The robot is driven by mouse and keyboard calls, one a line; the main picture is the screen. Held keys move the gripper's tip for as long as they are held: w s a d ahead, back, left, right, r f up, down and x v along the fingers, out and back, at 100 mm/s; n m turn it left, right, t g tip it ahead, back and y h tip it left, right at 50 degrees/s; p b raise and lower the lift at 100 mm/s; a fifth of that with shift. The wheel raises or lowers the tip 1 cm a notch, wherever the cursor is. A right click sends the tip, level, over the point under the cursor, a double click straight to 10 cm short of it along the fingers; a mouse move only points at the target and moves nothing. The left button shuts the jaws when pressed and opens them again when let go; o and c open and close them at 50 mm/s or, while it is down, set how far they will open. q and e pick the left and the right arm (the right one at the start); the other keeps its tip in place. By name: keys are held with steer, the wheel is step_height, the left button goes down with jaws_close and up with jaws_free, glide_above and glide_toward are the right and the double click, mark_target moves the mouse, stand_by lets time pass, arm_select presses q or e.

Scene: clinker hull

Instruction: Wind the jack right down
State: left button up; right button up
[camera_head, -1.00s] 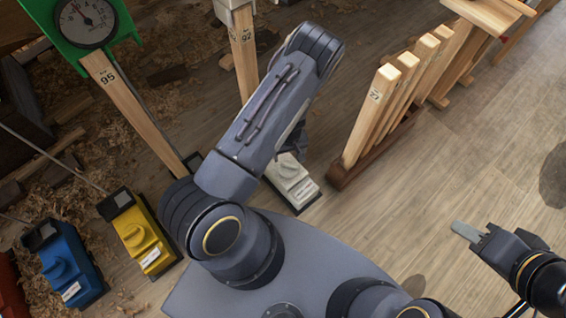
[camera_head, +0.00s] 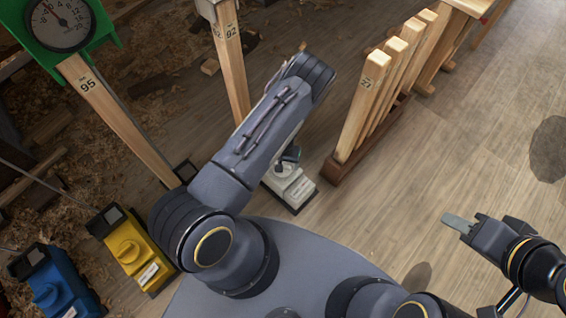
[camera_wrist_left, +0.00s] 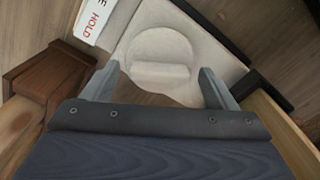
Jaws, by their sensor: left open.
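A white box (camera_head: 296,190) with a round knob stands on the floor near the foot of a wooden post marked 92 (camera_head: 232,65). In the left wrist view the knob (camera_wrist_left: 160,48) is round and pale with a raised bar across it. A label with the word HOLD (camera_wrist_left: 92,18) is beside it. My left gripper (camera_head: 290,158), mostly hidden by my arm in the head view, is over this box. In the wrist view its open fingers (camera_wrist_left: 160,75) appear on either side of the knob; contact cannot be told. My right gripper (camera_head: 458,222) is far from it, at the right.
A yellow box (camera_head: 130,248) and a blue box (camera_head: 55,285) with similar knobs stand at the lower left. A green-framed dial (camera_head: 62,22) tops the post marked 95 (camera_head: 120,120). A rack of upright wooden slats (camera_head: 362,105) stands close right of the white box. The floor at right is clear.

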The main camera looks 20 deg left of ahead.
arm_select(q)
steer(key=c, duration=1)
steer(key=shift+n, duration=0.4)
steer(key=n+b, duration=0.1)
steer(key=n, duration=0.3)
steer(key=shift+n, duration=0.3)
steer(key=n, duration=0.5)
steer(key=shift+n, duration=0.4)
steer(key=o, duration=1)
